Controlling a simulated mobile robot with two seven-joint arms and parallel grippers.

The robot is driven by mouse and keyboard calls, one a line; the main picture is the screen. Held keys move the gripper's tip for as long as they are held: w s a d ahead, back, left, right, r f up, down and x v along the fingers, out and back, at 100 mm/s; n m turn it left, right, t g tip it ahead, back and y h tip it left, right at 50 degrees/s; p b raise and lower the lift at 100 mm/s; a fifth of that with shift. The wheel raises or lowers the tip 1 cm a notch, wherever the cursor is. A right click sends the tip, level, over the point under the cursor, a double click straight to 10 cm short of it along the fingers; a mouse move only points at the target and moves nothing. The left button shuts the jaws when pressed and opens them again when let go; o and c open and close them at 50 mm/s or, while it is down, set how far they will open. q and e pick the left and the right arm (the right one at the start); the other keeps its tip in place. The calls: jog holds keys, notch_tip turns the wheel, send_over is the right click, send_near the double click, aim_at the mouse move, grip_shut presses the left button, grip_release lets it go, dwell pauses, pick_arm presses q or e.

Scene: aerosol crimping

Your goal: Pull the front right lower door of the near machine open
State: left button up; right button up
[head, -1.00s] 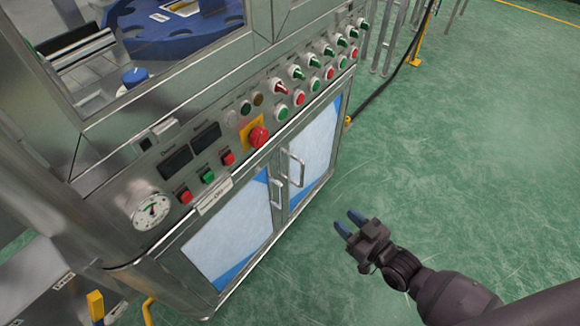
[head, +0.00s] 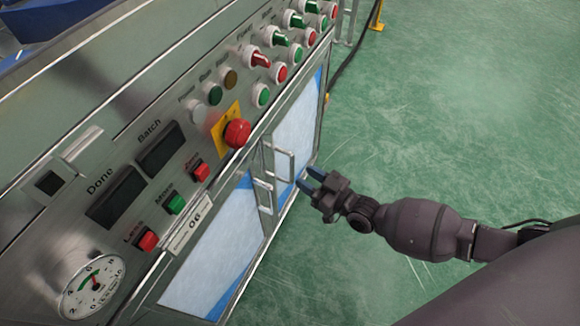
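The near machine's front has two lower doors with clear panels and metal frames. The right lower door (head: 298,122) is shut, and its bar handle (head: 284,164) stands out near its left edge. The left lower door (head: 216,252) is shut beside it, with its own handle (head: 264,192). My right gripper (head: 311,181) is open and empty, its two blue fingertips apart. In the picture the fingertips are just right of and below the right door's handle; I see no contact. My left gripper is not in view.
Above the doors runs the control panel, with a red emergency knob (head: 237,133), several buttons and switches, two dark displays (head: 117,197) and a round gauge (head: 93,288). Green floor (head: 450,110) is open to the right. A black cable (head: 345,62) lies beyond the machine's far corner.

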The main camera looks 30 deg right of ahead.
aim_at(292, 181)
jog(key=shift+b+x, duration=0.45)
jog(key=shift+x, duration=2.3)
grip_shut()
